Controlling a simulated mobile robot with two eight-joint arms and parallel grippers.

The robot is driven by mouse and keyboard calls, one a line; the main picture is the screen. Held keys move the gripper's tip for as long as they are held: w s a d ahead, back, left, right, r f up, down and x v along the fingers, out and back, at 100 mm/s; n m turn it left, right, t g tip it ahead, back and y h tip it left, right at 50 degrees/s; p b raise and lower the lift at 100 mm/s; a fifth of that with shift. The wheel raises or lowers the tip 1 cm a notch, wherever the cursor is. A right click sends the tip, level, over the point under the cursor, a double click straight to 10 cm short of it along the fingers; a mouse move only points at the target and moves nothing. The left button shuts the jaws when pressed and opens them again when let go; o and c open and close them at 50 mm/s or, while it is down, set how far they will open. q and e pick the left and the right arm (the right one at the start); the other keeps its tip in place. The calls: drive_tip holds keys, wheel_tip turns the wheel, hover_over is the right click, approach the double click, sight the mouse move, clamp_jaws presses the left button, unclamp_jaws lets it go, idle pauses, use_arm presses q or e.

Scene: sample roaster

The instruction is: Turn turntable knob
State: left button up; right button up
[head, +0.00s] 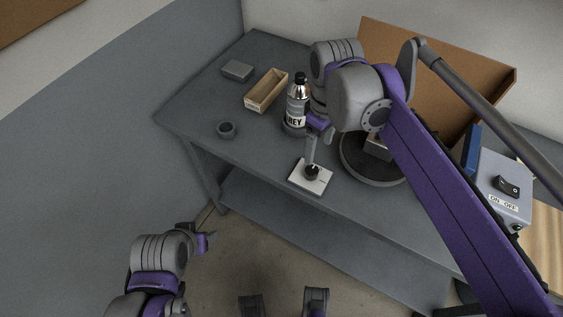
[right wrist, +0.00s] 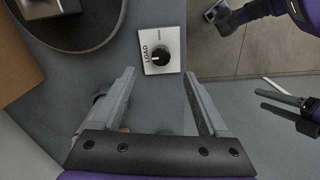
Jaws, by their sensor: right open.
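The turntable knob (head: 312,171) is black and round, with a white pointer line, on a light square plate at the table's front edge. In the right wrist view the knob (right wrist: 160,55) sits on its plate marked LOAD (right wrist: 158,66), ahead of my fingers. My right gripper (head: 313,148) is open, with its fingers above the knob; in the right wrist view the gripper (right wrist: 160,82) has a wide empty gap, apart from the knob. The dark round turntable (head: 362,171) stands right of the plate, partly hidden by my right arm. My left gripper (head: 207,241) is low at the left, off the table; its jaws are unclear.
A labelled bottle (head: 297,106) stands just behind my right gripper. A wooden tray (head: 266,91), a small dark cup (head: 227,130) and a grey block (head: 238,70) are farther left. A grey ON-OFF switch box (head: 492,181) is at the right.

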sight(312, 170)
drive_tip(key=f, duration=0.7)
drive_tip(key=f+b, duration=0.1)
drive_tip(key=f, duration=0.2)
drive_tip(key=shift+w+a+f, duration=0.15)
drive_tip(key=shift+a+f, duration=0.1)
drive_tip(key=shift+f, duration=0.1)
drive_tip(key=shift+c, duration=0.2)
clamp_jaws()
